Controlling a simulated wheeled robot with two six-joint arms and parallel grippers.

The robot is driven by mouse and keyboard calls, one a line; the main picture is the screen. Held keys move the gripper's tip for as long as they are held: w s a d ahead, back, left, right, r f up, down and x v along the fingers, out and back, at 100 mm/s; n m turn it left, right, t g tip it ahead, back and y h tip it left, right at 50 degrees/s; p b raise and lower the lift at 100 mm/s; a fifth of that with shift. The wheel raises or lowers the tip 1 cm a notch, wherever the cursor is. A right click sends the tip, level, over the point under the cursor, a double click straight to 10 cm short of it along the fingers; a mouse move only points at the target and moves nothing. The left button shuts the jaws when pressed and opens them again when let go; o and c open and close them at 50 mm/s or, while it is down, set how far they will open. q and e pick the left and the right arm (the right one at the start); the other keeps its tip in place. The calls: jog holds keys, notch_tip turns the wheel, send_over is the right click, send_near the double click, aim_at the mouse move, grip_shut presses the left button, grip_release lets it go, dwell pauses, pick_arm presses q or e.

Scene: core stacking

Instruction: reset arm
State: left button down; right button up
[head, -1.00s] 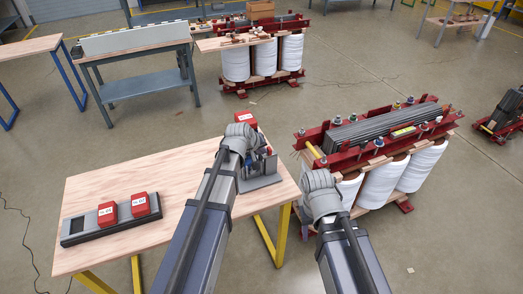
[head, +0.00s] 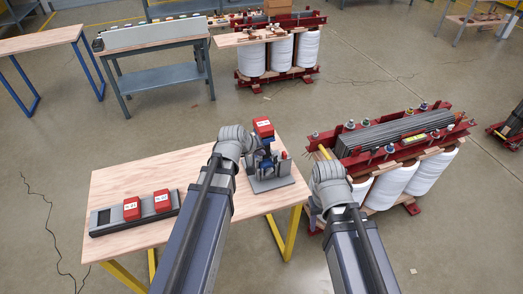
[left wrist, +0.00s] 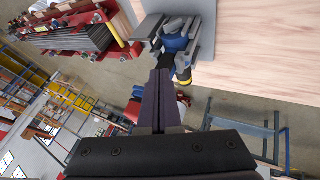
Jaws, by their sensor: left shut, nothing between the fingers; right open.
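My left gripper (left wrist: 161,100) is shut and empty in the left wrist view. Its dark fingers point toward a blue and grey fixture (left wrist: 177,42) on a grey plate; I cannot tell whether they touch it. In the head view my left wrist partly covers this fixture (head: 268,165), which stands on the wooden table (head: 135,180) with a red block (head: 263,127) at its top. My right gripper (head: 328,178) is open above the gap between the table and a red-framed transformer core (head: 395,140); its fingers are mostly hidden behind the wrist.
A dark tray (head: 104,221) with two red blocks (head: 147,205) lies on the table's left part. A grey workbench (head: 160,80) and another core (head: 280,50) stand at the back. Floor is clear between them and the table.

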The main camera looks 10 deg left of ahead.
pick_arm(q)
jog(key=s+d+f+m+g+y, duration=0.1)
jog(key=s+d+f+m+g, duration=0.1)
jog(key=s+d, duration=0.4)
jog(key=s+d+f+m+g+y, duration=0.2)
jog(key=s+d+m+g, duration=0.3)
jog(key=s, duration=0.8)
jog(key=shift+s+d+f+m+y, duration=0.2)
jog(key=shift+d+m+y, duration=0.15)
jog(key=shift+m, duration=0.85)
